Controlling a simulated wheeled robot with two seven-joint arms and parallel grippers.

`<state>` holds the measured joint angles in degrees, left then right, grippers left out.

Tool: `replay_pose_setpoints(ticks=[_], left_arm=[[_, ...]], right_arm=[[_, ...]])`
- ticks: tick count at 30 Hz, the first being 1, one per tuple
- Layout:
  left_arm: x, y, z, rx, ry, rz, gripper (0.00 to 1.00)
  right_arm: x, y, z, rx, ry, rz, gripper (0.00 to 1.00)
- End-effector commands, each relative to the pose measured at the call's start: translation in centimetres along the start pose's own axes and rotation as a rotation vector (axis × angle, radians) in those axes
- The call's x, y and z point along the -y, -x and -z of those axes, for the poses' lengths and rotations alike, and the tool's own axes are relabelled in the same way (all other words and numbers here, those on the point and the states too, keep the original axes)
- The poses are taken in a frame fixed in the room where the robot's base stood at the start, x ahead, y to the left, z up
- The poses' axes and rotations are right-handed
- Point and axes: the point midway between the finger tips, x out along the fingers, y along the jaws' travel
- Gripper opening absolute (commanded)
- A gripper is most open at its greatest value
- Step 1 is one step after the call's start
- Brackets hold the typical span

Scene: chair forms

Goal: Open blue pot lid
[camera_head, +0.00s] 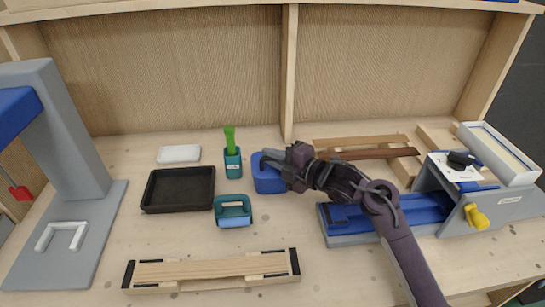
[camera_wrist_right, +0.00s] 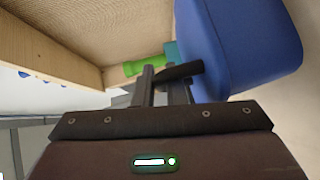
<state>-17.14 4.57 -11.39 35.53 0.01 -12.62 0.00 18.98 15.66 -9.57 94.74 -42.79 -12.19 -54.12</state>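The blue pot (camera_head: 268,182) stands on the table at the middle of the head view, with a dark part at its top. In the right wrist view the blue pot (camera_wrist_right: 240,45) fills the upper right. My right gripper (camera_head: 277,163) is at the pot's top, coming from the right. In the wrist view my right gripper (camera_wrist_right: 165,80) has its fingers a little apart, with a black bar, probably the lid handle (camera_wrist_right: 185,71), lying across them beside the pot. Whether they touch the bar is unclear. The lid's edge is hidden. My left gripper is not in view.
A blue-and-grey device (camera_head: 440,205) is on the right. A wooden frame (camera_head: 212,271) lies in front. A wooden back panel (camera_head: 390,65) stands behind.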

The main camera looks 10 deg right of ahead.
Motion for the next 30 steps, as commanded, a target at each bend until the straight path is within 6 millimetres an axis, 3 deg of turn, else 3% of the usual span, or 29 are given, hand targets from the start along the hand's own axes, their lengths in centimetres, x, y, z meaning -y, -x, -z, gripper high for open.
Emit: replay_pose_setpoints(ticks=[14,30], left_arm=[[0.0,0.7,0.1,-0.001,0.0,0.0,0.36],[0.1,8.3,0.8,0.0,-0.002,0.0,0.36]], right_arm=[[-0.3,0.0,0.0,0.0,-0.012,0.016,0.0],[-3.7,-0.9,-1.0,0.002,-0.246,0.251,0.0]])
